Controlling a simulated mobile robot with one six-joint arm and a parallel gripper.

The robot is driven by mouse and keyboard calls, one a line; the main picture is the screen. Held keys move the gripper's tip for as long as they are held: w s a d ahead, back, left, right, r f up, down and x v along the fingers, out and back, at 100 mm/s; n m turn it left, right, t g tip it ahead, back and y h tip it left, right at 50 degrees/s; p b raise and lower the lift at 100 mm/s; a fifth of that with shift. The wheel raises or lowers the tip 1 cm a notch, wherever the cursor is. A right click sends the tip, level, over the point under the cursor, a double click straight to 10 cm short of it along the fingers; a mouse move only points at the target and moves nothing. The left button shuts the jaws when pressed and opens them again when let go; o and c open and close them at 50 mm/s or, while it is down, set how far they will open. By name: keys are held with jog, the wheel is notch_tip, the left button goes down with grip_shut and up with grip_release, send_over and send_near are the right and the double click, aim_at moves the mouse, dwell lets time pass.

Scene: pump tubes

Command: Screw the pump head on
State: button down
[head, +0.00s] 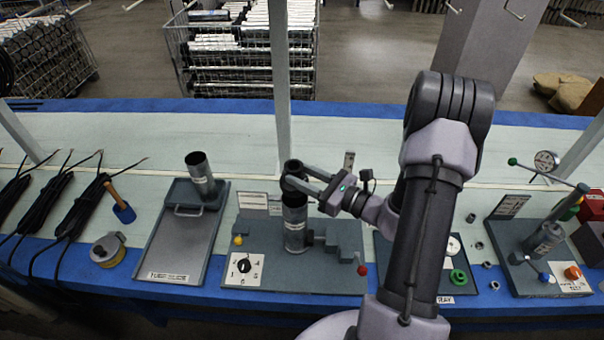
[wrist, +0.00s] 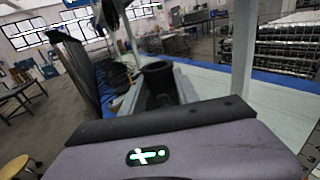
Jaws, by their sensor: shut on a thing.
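A grey metal tube (head: 295,236) stands upright in the stepped grey fixture (head: 345,238) at mid-bench. A dark cylindrical pump head (head: 293,165) is directly above it, in line with it and upright. My gripper (head: 294,182) reaches in from the right and is shut around the pump head. The fingers cover part of it, and I cannot tell whether its thread has caught the tube. In the wrist view the pump head's dark round rim (wrist: 158,67) shows just beyond my gripper's body; the tube is hidden there.
A tray (head: 178,246) with another upright tube (head: 200,172) is to the left. A control panel with a dial (head: 244,267) is at the fixture's front left. A thin post (head: 280,90) rises behind. A clamp station (head: 545,240) stands at right. The rear bench is clear.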

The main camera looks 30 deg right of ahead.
jog(key=shift+f+b, duration=0.75)
jog(key=shift+f, duration=0.5)
jog(key=shift+f+b, duration=1)
jog(key=shift+b, duration=0.1)
dwell(0.6)
jog(key=c, duration=0.8)
grip_release()
jog(key=shift+c, duration=0.2)
jog(key=shift+s, duration=0.1)
jog(key=p+v, duration=0.3)
jog(key=v, duration=1.4)
jog(key=shift+p, duration=0.35)
jog(key=shift+s+d, duration=0.1)
